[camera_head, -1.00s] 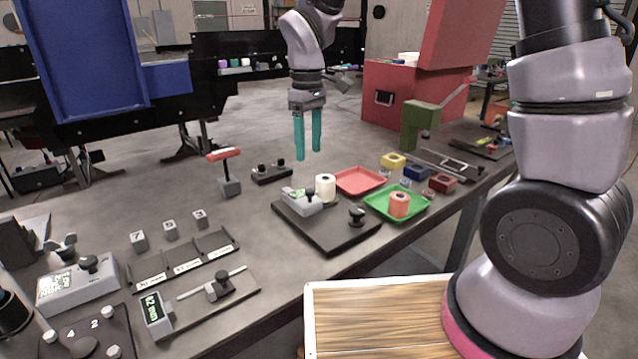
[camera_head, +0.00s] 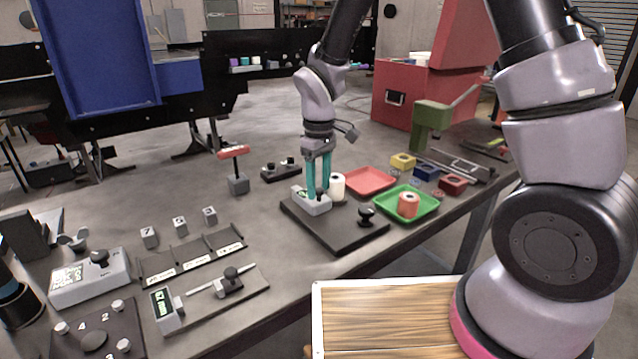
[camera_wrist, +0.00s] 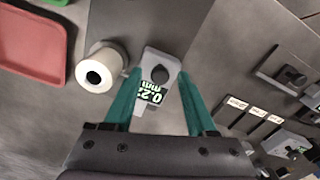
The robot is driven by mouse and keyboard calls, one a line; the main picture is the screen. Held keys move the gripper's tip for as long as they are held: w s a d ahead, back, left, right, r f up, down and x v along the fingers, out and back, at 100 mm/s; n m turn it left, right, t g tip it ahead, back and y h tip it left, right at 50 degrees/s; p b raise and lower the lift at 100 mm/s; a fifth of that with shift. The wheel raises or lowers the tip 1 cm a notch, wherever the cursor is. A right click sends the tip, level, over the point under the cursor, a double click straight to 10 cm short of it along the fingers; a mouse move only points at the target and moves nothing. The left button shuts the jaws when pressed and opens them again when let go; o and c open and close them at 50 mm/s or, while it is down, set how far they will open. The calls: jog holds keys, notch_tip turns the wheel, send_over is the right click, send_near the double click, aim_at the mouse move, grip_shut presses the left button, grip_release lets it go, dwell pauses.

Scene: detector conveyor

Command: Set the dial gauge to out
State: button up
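The gauge I take as the dial gauge is a small grey unit (camera_head: 318,208) on a dark base plate (camera_head: 335,236). In the wrist view the gauge (camera_wrist: 151,92) shows a lit display, seemingly starting 0.2 with mm, and a dark round knob (camera_wrist: 160,75). My gripper (camera_head: 318,191) is low over the gauge, fingers pointing down. In the wrist view my gripper (camera_wrist: 160,76) is open, one teal finger on each side of the gauge. I cannot tell whether the fingers touch it. A white roll (camera_head: 338,185) stands close beside it.
A red tray (camera_head: 370,180) and a green tray (camera_head: 427,204) holding an orange roll (camera_head: 408,204) lie to the right. A black knob (camera_head: 366,216) stands on the base plate. A slide gauge (camera_head: 231,281) is at front left. Bare tabletop lies left of the plate.

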grip_shut()
dwell(1.2)
